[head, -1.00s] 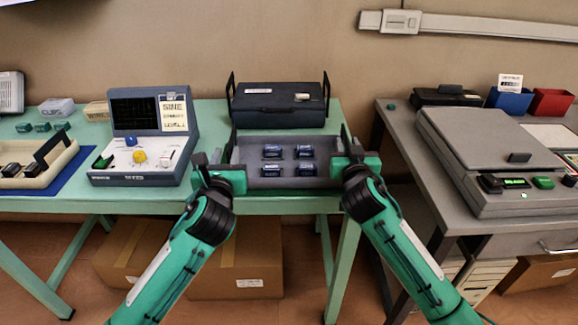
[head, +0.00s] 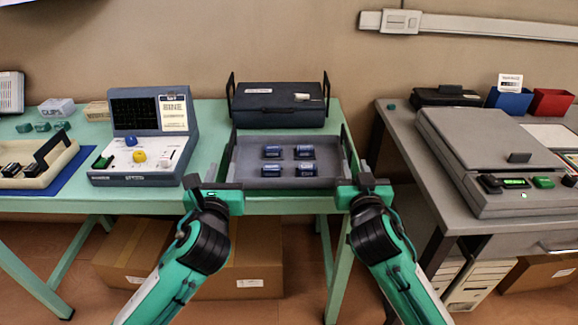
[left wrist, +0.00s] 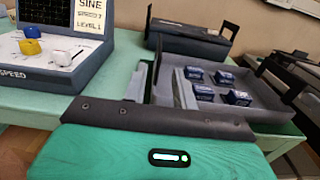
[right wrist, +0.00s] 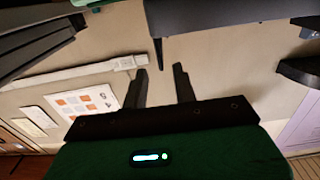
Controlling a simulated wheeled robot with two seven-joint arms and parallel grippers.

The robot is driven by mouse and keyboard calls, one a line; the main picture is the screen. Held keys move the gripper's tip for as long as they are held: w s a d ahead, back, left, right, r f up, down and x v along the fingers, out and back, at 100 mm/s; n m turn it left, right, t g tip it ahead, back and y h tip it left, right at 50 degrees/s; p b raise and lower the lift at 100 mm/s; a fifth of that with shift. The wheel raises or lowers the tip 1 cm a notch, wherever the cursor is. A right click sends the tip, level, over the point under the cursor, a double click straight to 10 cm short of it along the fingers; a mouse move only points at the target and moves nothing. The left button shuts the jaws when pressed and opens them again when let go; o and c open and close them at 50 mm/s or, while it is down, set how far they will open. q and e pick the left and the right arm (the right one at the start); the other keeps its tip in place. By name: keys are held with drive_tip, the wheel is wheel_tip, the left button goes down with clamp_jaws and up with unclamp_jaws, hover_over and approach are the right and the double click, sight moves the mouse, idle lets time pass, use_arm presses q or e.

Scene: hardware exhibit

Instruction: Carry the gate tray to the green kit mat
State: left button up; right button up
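A grey tray (head: 285,183) with an upright black handle at each side rests on the light green table, near its front edge.
A dark case (head: 275,104) with handles stands right behind the tray. A signal console (head: 150,140) stands to its left. Further left, a beige tray (head: 35,182) lies on a blue mat (head: 78,178).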

drive_tip(key=shift+s, duration=1.35)
